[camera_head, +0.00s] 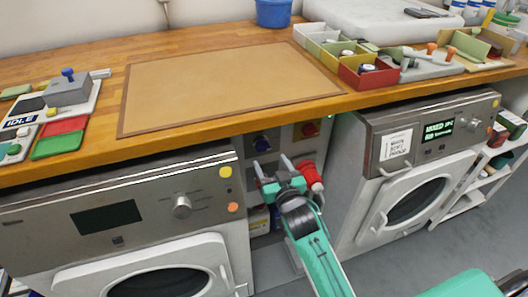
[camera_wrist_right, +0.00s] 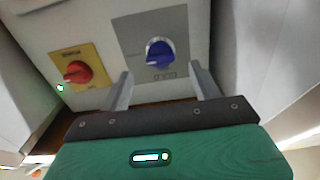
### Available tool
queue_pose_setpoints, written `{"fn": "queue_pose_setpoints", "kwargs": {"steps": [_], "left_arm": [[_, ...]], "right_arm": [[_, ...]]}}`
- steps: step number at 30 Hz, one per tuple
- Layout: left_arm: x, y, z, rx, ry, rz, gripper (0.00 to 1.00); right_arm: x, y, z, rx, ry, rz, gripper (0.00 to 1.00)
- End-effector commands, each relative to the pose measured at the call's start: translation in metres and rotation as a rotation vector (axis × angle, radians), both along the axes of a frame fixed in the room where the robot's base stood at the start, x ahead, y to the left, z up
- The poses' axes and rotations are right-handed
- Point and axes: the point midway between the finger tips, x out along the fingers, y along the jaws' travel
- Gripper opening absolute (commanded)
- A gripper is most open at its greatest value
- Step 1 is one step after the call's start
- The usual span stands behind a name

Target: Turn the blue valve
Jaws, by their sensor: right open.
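The blue valve (camera_head: 262,143) is a blue knob on a grey plate, on the panel under the worktop between the two machines. In the right wrist view the blue valve (camera_wrist_right: 159,52) shows ahead, between and beyond the two fingers. My right gripper (camera_head: 272,165) is open and empty, just below the knob in the head view. In the right wrist view the right gripper (camera_wrist_right: 160,78) has its fingers spread wide, and I see no contact with the knob. My left gripper is not in view.
A red knob (camera_wrist_right: 77,72) on a yellow plate sits beside the blue one. A red ribbed object (camera_head: 308,174) shows close to my right gripper. Machines with round doors (camera_head: 150,270) (camera_head: 415,205) flank the gap. The wooden worktop (camera_head: 200,45) overhangs it.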

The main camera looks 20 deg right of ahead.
Motion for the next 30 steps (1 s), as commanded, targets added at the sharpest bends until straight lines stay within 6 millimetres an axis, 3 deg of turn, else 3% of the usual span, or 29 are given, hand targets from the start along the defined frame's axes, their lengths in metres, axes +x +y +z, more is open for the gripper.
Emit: {"fn": "queue_pose_setpoints", "kwargs": {"steps": [6,12,25,30], "left_arm": [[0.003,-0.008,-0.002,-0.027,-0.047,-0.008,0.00],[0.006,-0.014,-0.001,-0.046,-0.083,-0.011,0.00],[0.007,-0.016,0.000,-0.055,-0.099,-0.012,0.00],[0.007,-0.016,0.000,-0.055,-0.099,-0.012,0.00]], "right_arm": [[0.036,0.001,0.000,-0.001,-0.001,0.000,0.64],[0.058,0.002,0.000,0.000,0.000,0.000,0.64],[0.066,0.002,0.000,0.000,0.001,0.000,0.64],[0.066,0.002,0.000,0.000,0.001,0.000,0.32]]}}
